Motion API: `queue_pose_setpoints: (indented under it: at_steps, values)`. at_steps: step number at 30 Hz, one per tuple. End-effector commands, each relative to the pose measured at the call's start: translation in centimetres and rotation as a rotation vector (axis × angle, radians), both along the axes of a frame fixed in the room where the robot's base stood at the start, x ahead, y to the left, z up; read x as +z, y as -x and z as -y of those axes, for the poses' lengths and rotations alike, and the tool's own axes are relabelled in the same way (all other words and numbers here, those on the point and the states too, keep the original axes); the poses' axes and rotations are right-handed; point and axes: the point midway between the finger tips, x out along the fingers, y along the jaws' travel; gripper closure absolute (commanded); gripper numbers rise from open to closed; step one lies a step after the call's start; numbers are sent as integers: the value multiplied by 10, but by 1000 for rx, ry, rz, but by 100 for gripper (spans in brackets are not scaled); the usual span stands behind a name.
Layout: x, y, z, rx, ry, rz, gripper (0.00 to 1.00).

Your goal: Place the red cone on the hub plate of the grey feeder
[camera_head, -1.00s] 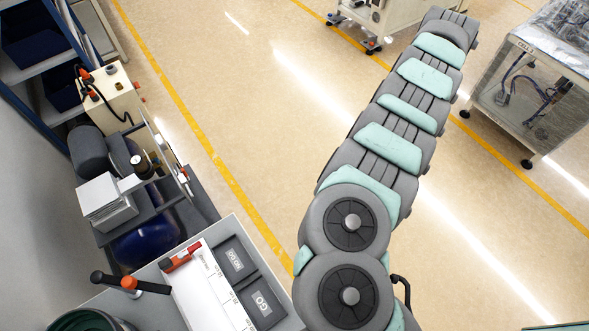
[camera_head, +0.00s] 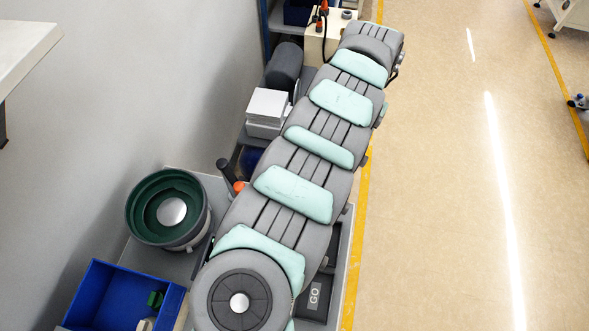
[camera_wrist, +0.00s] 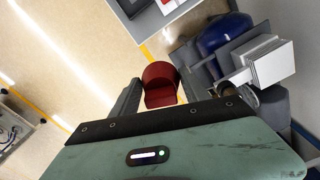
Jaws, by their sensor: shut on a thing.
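In the wrist view my gripper (camera_wrist: 160,98) is shut on the red cone (camera_wrist: 160,78), which sits between its two fingers. The cone's far end is rounded; its lower part is hidden behind my gripper. In the head view a bowl feeder (camera_head: 140,227) stands at the lower left, with a dark green bowl inside and a grey outside. A round silver hub plate (camera_head: 172,212) lies bare in its middle. No other feeder shows in the head view. My gripper and the cone do not show there.
A blue bin (camera_head: 100,290) with small green and pale parts stands in front of the feeder. A black-handled tool (camera_head: 227,173) stands behind it. Dark trays marked GO (camera_head: 314,296) lie right of my arm. A wall is at left; open floor is at right.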

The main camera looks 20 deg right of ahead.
Motion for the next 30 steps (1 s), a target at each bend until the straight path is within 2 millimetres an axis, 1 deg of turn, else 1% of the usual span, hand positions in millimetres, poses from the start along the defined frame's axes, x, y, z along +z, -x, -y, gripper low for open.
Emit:
queue_pose_setpoints:
  at_steps: [1,2,3,5,6,8,9,11,12,14,15,17,18,20,21,24,25,27,30]
  values:
    - [-7,-18,-33,32,-1,-1,87]
    - [-9,-27,-51,44,-1,-1,87]
    - [-12,-38,-74,60,-1,0,87]
    - [-17,-52,-111,85,-1,0,87]
    - [-20,-60,-136,101,-2,-1,87]
    - [-25,-71,-174,126,-2,-1,87]
    - [-28,-77,-199,143,-2,-1,87]
    - [-32,-83,-238,168,-3,-1,87]
    - [-35,-86,-264,186,-3,-1,87]
    - [-40,-89,-303,211,-3,-2,87]
    - [-43,-89,-328,228,-3,-2,87]
    - [-48,-88,-365,251,-2,-1,87]
    - [-50,-86,-389,267,-2,-1,87]
    - [-54,-81,-422,289,-2,-1,87]
    - [-57,-77,-443,302,-2,-1,87]
    - [-62,-67,-487,331,-2,-1,87]
    - [-63,-64,-497,336,-2,-1,87]
    - [-66,-58,-517,348,-3,-2,87]
    - [-68,-52,-533,358,-3,-2,87]
